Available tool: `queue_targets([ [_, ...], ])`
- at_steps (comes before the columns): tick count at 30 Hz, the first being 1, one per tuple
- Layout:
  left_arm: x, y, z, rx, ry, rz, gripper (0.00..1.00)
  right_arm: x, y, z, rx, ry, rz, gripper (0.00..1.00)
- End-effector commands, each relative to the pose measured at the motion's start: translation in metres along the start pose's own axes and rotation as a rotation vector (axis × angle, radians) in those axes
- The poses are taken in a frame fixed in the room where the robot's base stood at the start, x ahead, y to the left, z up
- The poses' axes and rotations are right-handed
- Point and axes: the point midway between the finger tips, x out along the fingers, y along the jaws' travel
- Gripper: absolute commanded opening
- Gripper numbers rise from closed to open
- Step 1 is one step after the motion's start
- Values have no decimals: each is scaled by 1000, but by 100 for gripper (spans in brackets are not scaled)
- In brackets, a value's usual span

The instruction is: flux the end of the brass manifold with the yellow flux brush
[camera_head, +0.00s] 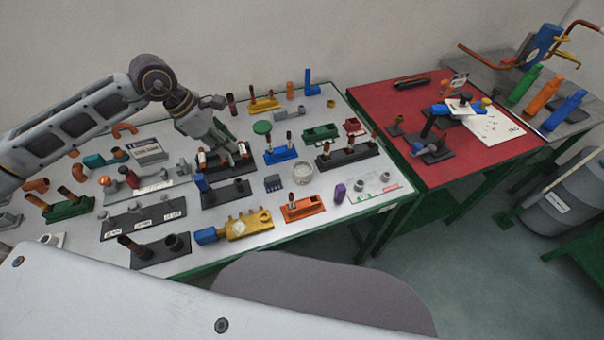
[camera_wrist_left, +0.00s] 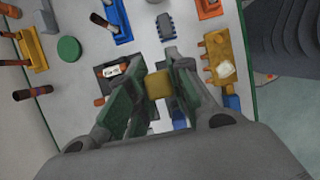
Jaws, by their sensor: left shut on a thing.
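The brass manifold (camera_head: 249,225) lies near the front edge of the grey table, with a blue block at its left end. It also shows at the upper right of the left wrist view (camera_wrist_left: 217,57). My left gripper (camera_head: 220,153) is above a black holder behind the manifold, apart from it. In the left wrist view its fingers (camera_wrist_left: 157,88) are shut on a yellow block-shaped piece (camera_wrist_left: 159,84), which looks like the flux brush. Its lower part is hidden, and in the head view the brush cannot be made out. My right gripper is not in view.
Black holders (camera_head: 150,250) and an orange holder (camera_head: 303,208) stand beside the manifold. A blue holder (camera_head: 281,153) and a white roll (camera_head: 303,172) are behind it. A red table (camera_head: 440,172) is at the right. Little bare room lies between fixtures.

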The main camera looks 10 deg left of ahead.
Motion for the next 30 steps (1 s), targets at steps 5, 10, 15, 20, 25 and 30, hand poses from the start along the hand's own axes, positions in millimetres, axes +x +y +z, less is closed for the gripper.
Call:
queue_targets([
  [5, 0, 0, 0, 0, 0, 0, 3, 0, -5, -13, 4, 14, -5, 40],
  [10, 0, 0, 0, 0, 0, 0, 3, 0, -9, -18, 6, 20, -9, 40],
  [15, -1, 0, 0, 0, 0, 0, 3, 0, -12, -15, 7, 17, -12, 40],
  [20, -5, 1, 3, 0, -1, 0, 3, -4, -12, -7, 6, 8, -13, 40],
  [25, -16, 1, 10, 3, -3, 0, 3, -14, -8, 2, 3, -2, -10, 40],
  [30, -29, 0, 23, 10, -3, -3, 3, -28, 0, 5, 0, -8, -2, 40],
])
